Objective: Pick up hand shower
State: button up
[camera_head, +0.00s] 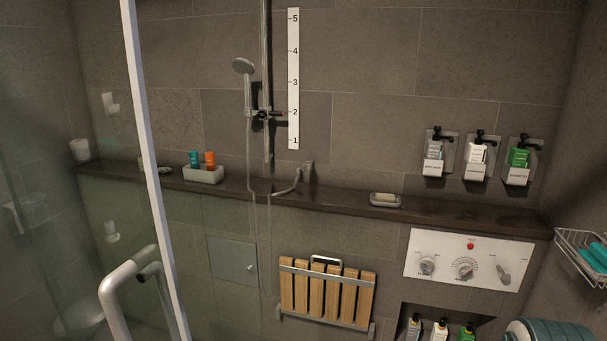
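The hand shower (246,82) is grey, with a round head at the top left of a slim handle. It sits in a holder (262,114) on a vertical metal rail (266,50) on the tiled wall. Its hose (252,210) hangs below the holder, loops down past the ledge and comes back up to a wall outlet (308,171). My gripper is not in this view.
A dark ledge (330,202) runs along the wall. A glass door with a white frame edge (150,150) and handle (128,285) stands at left. A folded wooden seat (327,295), control panel (468,257) and wire basket (580,245) line the wall.

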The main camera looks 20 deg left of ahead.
aim_at(244, 66)
jog(key=k, duration=0.8)
jog(key=i, duration=2.45)
jog(key=u, duration=2.35)
jog(key=i, duration=1.4)
